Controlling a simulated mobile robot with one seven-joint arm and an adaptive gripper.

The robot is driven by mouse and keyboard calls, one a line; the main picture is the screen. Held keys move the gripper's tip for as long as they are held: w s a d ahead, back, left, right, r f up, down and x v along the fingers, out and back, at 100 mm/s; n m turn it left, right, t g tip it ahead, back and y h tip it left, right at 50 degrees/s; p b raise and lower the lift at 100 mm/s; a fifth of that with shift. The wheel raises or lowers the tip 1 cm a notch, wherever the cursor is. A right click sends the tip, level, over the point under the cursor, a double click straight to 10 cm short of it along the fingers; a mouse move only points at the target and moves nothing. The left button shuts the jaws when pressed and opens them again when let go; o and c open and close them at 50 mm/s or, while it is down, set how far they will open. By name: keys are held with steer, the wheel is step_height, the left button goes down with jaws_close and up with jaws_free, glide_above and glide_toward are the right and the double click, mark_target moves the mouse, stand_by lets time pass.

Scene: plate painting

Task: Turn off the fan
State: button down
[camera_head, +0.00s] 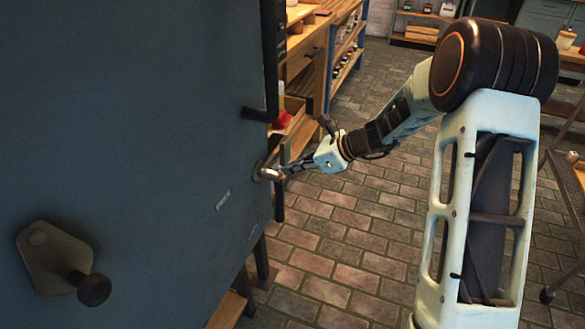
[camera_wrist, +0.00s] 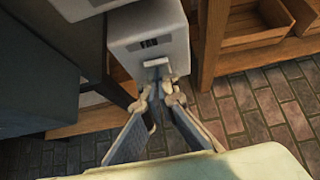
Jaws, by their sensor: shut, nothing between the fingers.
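A pale box with the dark label FAN (camera_wrist: 150,43) is at the top middle of the wrist view. A light switch lever (camera_wrist: 154,64) sticks out just below the label. My gripper (camera_wrist: 160,86) is shut and empty, with its fingertips right at the lever's lower side. I cannot tell whether they touch it, and they hide the part below it. In the head view my gripper (camera_head: 271,172) is at the right edge of a large dark blue-grey cabinet (camera_head: 150,120). The FAN box is not clearly visible there.
A metal plate with a dark knob (camera_head: 93,289) is on the cabinet's near face. A dark handle (camera_head: 258,114) sticks out above my gripper. Wooden shelving (camera_head: 309,60) stands behind. The brick floor (camera_head: 340,225) to the right is open.

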steer(key=shift+w+a+r, duration=0.1)
steer(key=shift+a+r, duration=0.05)
steer(key=shift+a, duration=0.1)
steer(key=shift+r+p, duration=0.1)
steer(key=shift+p, duration=0.2)
steer(key=shift+r+p, duration=0.65)
steer(key=shift+r, duration=0.05)
